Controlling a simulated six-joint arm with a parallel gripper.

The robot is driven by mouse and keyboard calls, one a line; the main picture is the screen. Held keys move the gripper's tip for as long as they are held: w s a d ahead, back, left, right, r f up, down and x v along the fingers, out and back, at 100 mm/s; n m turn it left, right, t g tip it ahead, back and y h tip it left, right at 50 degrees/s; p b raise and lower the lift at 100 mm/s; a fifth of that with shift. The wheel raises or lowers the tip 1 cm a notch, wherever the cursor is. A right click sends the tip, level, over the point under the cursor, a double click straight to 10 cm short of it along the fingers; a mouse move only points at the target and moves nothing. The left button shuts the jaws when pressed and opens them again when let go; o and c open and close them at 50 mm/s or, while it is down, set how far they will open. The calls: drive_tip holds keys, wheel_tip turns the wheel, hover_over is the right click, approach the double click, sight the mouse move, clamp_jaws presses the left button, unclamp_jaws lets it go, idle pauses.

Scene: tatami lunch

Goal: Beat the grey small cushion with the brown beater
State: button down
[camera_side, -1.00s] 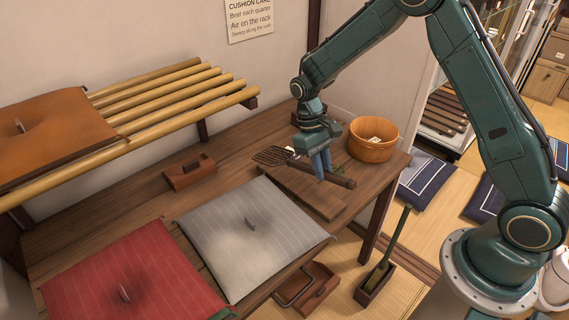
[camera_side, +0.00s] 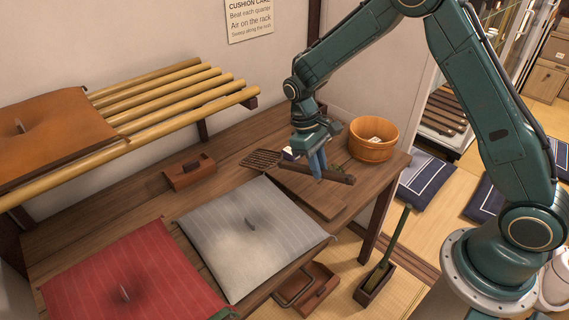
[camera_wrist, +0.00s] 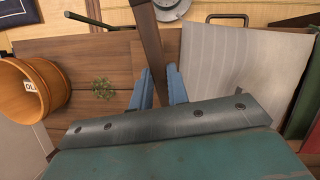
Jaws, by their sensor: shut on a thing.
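My gripper (camera_side: 318,164) is shut on the handle of the brown beater (camera_side: 340,177), behind and to the right of the cushion. The beater's slatted head (camera_side: 262,158) points left, apart from the cushion. In the wrist view the brown handle (camera_wrist: 150,40) runs between my blue fingers (camera_wrist: 161,88).
A red cushion (camera_side: 130,270) lies left of the grey one. A bamboo rack (camera_side: 170,100) bears an orange cushion (camera_side: 50,135). A wooden tub (camera_side: 372,140) stands at the table's right end. A small brown box (camera_side: 190,175) sits behind the cushions.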

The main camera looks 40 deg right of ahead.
drive_tip(key=w+a+r+n+t+h, duration=0.1)
drive_tip(key=w+a+r+n+t, duration=0.3)
drive_tip(key=n, duration=1.4)
drive_tip(key=shift+w+a+r, duration=0.35)
drive_tip(key=shift+w+a, duration=0.2)
drive_tip(key=shift+a, duration=0.65)
drive_tip(key=f, duration=0.2)
drive_tip(key=a+f+h, duration=0.1)
drive_tip(key=f, duration=0.2)
drive_tip(key=f+h, duration=0.1)
drive_tip(key=f, duration=0.2)
drive_tip(key=shift+s+a+t, duration=0.15)
drive_tip(key=shift+s+t, duration=0.05)
drive_tip(key=shift+t, duration=0.1)
wheel_tip(320, 180, up, 8)
drive_tip(key=d+y, duration=0.1)
drive_tip(key=y, duration=0.1)
drive_tip(key=shift+w+d, duration=0.15)
drive_tip(key=shift+w, duration=0.05)
